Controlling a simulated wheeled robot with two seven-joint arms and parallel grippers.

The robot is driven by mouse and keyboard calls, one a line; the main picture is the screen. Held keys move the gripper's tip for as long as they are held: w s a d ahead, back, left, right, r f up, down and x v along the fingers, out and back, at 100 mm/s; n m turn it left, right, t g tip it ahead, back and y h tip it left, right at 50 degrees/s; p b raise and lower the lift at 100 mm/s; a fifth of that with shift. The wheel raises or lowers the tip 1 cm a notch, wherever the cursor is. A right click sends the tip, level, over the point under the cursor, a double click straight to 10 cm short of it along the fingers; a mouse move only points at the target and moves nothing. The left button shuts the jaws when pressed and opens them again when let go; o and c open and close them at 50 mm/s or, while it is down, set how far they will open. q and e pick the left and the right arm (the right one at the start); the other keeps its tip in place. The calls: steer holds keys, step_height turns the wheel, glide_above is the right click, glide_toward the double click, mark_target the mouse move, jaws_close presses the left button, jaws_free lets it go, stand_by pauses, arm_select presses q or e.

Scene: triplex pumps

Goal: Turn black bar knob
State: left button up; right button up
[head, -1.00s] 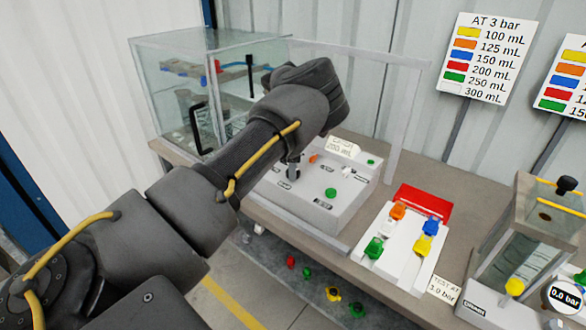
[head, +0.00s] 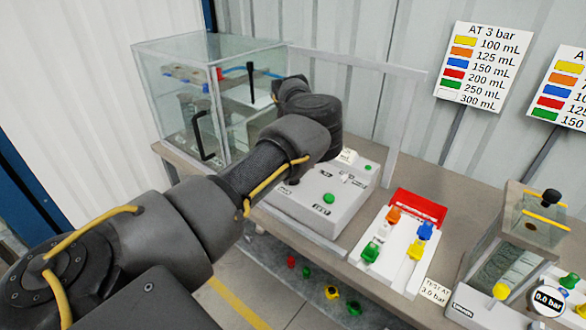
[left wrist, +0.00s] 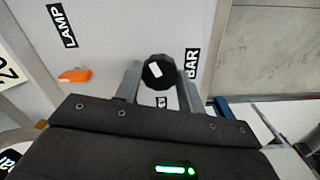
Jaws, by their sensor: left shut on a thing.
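The black bar knob (left wrist: 158,72), round with a white mark on top, sits on the pale panel beside the BAR label (left wrist: 191,63) in the left wrist view. My left gripper (left wrist: 160,78) has one finger on each side of it and is shut on it. In the head view my left arm covers the knob and the gripper's fingers. The grey control box (head: 345,212) with a green button (head: 328,198) shows beyond the arm. My right gripper is not in view.
An orange part (left wrist: 75,75) lies near the LAMP label (left wrist: 62,25). A glass tank (head: 175,90) stands behind left. Right of the box is a white tray (head: 382,262) with coloured knobs, then a clear chamber (head: 525,240). Several coloured pieces lie below the table.

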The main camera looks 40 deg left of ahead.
arm_select(q)
steer(key=shift+m+p, duration=0.55)
steer(key=shift+m, duration=0.15)
steer(key=o, duration=1)
steer(key=shift+r, duration=0.1)
step_height(320, 180, up, 11)
steer(key=shift+f+b, duration=0.15)
steer(key=shift+b, duration=0.45)
